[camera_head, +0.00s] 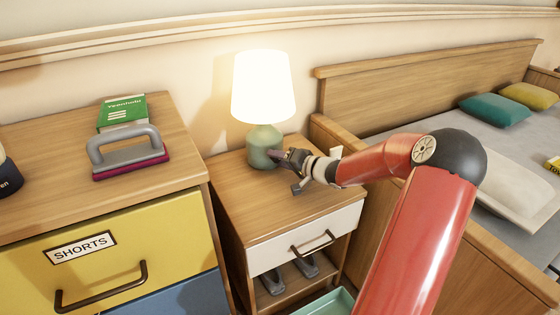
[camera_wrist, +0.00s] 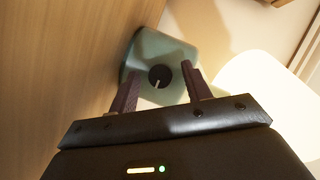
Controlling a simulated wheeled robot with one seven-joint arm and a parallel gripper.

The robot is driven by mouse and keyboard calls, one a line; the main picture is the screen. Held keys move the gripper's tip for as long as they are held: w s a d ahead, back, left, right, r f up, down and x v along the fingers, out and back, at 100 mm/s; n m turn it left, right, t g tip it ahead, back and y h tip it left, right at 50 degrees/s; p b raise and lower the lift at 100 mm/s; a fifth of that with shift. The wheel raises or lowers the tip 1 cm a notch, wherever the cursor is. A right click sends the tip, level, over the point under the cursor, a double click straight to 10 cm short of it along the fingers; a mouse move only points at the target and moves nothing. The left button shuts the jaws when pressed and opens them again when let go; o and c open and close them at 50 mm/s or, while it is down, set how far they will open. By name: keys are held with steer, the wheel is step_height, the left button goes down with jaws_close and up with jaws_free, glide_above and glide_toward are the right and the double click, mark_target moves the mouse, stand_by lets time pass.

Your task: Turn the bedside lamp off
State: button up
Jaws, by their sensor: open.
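The bedside lamp (camera_head: 264,140) stands on the nightstand (camera_head: 285,215), with a green base and a white shade (camera_head: 263,88) that glows brightly. In the wrist view, the green base (camera_wrist: 165,52) has a round black knob (camera_wrist: 160,76) with a light pointer line on its face. My gripper (camera_head: 282,156) is close to the front right of the lamp base. In the wrist view, its two open fingers (camera_wrist: 158,88) stand on either side of the knob, with nothing held. I cannot tell whether the fingertips touch the base.
A dresser (camera_head: 190,155) at left holds a green book (camera_head: 122,111) and a grey-handled object (camera_head: 126,152). A bed (camera_head: 420,110) with pillows is at right. The nightstand front is clear. A teal tray (camera_head: 330,304) shows below.

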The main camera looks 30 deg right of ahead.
steer(key=c, duration=1)
